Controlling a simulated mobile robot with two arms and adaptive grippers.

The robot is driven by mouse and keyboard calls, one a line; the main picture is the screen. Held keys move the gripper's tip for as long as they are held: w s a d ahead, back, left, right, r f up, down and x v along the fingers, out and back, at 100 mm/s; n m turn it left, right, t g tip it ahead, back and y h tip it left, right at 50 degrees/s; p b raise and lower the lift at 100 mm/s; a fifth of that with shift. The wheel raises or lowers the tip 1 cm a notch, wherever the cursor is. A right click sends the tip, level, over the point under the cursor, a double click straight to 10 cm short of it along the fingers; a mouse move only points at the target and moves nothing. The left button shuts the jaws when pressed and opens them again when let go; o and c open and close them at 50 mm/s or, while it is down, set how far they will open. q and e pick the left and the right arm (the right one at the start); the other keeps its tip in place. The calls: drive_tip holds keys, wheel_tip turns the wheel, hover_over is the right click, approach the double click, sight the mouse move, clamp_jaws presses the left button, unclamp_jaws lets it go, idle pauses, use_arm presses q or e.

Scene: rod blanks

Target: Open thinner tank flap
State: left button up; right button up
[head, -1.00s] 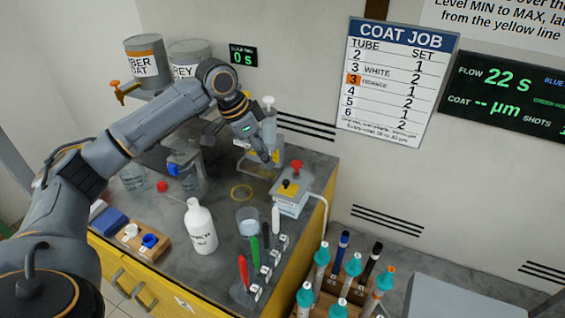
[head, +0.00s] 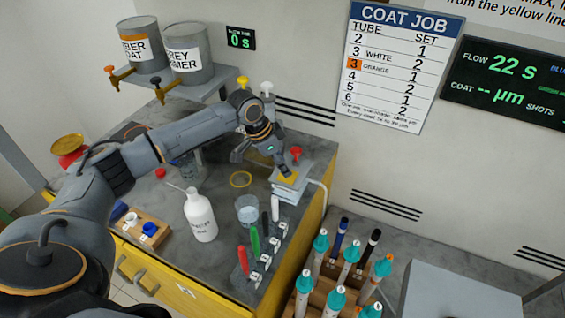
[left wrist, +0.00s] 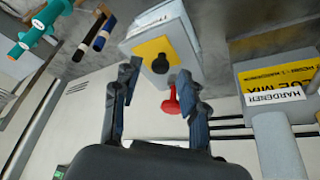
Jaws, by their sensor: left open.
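A small light grey box (head: 291,189) stands at the back right of the bench, with a yellow plate (head: 287,178) and a red knob (head: 295,153). In the left wrist view the yellow plate (left wrist: 143,50) carries a black round part (left wrist: 160,64), and the red knob (left wrist: 171,101) shows between my fingers. My left gripper (head: 266,162) is open and empty, just above and beside this box; it also shows in the left wrist view (left wrist: 160,80). I cannot tell whether this box is the thinner tank or which part is its flap. My right gripper is not in view.
A white bottle (head: 201,216), a glass beaker (head: 247,211) and colored-handled tools (head: 255,243) stand in front of the box. Two grey paint tanks (head: 188,55) sit on a shelf. Teal-capped tubes (head: 320,245) stand at front right. A red can with a yellow top (head: 68,146) is at left.

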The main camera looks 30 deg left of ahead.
use_arm(q)
drive_tip(key=shift+d+f, duration=0.15)
drive_tip(key=shift+f, duration=0.15)
drive_tip(key=shift+w+f, duration=0.1)
drive_tip(key=shift+f, duration=0.1)
clamp_jaws()
drive_tip(key=shift+r, duration=0.1)
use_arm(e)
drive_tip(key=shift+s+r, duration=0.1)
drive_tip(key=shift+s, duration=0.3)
